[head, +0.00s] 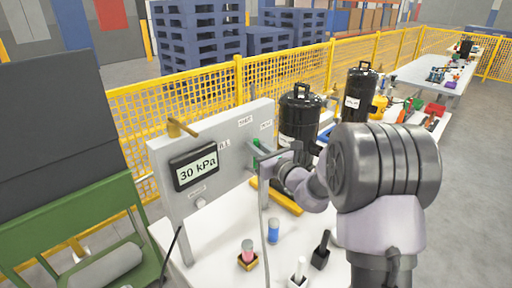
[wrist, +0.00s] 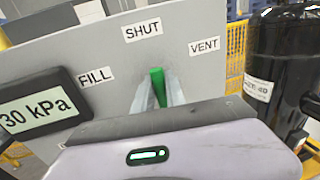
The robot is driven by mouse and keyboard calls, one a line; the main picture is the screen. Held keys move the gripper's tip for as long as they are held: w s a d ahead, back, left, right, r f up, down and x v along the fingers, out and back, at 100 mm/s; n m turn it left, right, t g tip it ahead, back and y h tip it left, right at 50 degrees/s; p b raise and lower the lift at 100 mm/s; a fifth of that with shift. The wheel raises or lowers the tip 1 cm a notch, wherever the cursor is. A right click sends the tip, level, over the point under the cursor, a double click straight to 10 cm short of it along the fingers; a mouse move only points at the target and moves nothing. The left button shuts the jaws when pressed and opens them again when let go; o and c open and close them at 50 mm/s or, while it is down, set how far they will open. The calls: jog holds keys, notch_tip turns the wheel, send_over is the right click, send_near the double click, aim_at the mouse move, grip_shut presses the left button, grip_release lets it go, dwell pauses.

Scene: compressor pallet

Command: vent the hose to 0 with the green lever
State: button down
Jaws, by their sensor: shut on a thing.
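The green lever (wrist: 157,88) stands roughly upright on the grey panel (wrist: 215,80), below the SHUT label (wrist: 142,31). The FILL label (wrist: 95,76) is to its left and the VENT label (wrist: 205,46) to its right. My gripper (wrist: 158,97) is shut on the lever, one finger on each side. The lever's lower part and pivot are hidden behind my gripper body. In the head view a little green of the lever shows at my gripper (head: 262,155). The gauge display (head: 196,170) reads 30 kPa. A thin grey hose-like line (head: 263,215) hangs below the panel.
Black cylinders (head: 299,118) stand behind and right of the panel. A yellow mesh fence (head: 205,105) runs behind.

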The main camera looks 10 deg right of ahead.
jog(key=shift+d+p, duration=0.1)
jog(key=shift+p, duration=0.25)
jog(key=d+m+p, duration=0.1)
jog(key=p, duration=0.1)
jog(key=w+m+p, duration=0.1)
jog(key=p, duration=0.1)
jog(key=shift+d+r+g+p, duration=0.2)
jog(key=shift+d+g+p, duration=0.1)
jog(key=shift+d+p, duration=0.1)
jog(key=m+p, duration=0.1)
jog(key=w+d+m+p, duration=0.1)
jog(key=p, duration=0.1)
jog(key=d+f+m+p, duration=0.1)
jog(key=p, duration=0.1)
jog(key=shift+w+d+f+g, duration=0.1)
jog(key=shift+w+g, duration=0.2)
jog(key=shift+w, duration=0.05)
jog(key=w+d+f+m+p, duration=0.1)
jog(key=m+p, duration=0.1)
jog(key=shift+d+f+p, duration=0.1)
jog(key=shift+d+p, duration=0.05)
jog(key=shift+p, duration=0.15)
jog(key=shift+w+d+f+m+g+p, duration=0.25)
jog(key=shift+d+f+m+g+p, duration=0.2)
jog(key=shift+f+m+p, duration=0.45)
